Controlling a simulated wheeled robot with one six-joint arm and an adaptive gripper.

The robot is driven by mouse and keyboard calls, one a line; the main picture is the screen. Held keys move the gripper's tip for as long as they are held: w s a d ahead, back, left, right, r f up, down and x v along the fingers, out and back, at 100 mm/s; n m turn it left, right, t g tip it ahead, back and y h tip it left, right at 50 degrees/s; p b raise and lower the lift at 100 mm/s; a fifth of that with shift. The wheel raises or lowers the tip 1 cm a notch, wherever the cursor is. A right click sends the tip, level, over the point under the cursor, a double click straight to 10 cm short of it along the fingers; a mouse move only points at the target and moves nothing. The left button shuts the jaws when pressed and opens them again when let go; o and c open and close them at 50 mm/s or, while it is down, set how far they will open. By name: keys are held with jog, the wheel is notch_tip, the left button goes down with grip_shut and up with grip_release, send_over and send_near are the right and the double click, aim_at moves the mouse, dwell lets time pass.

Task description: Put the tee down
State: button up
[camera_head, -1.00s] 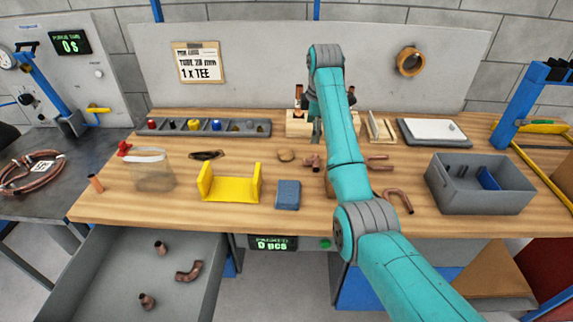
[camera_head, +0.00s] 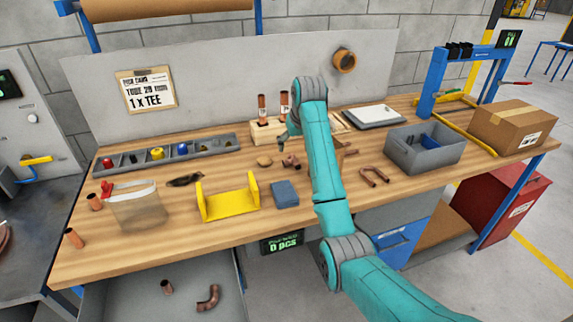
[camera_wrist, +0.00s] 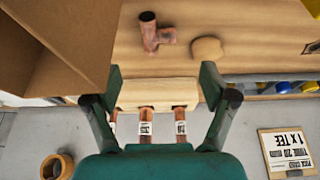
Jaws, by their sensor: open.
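The copper tee (camera_head: 290,162) lies on the wooden bench, just in front of the tube block, next to a round wooden piece. It also shows in the wrist view (camera_wrist: 152,34), lying beyond my fingertips with clear bench around it. My gripper (camera_wrist: 162,88) is open, with its two dark green fingers wide apart and nothing held between them. In the head view my gripper (camera_head: 288,139) is small and partly hidden by my arm, near the wooden block. The wooden block (camera_head: 267,132) holds upright copper tubes; the labelled tubes (camera_wrist: 146,124) show between my fingers in the wrist view.
A round wooden piece (camera_head: 264,161), blue block (camera_head: 285,193), yellow cradle (camera_head: 230,206) and copper U-bend (camera_head: 375,177) lie on the bench. A grey bin (camera_head: 425,153) stands right. A brown panelled thing (camera_wrist: 62,45) is close beside my gripper in the wrist view.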

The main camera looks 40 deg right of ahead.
aim_at(291, 160)
jog(key=x, duration=0.9)
jog(key=shift+d+f, duration=0.15)
jog(key=shift+f, duration=0.2)
jog(key=shift+r, duration=0.1)
jog(key=c, duration=1.4)
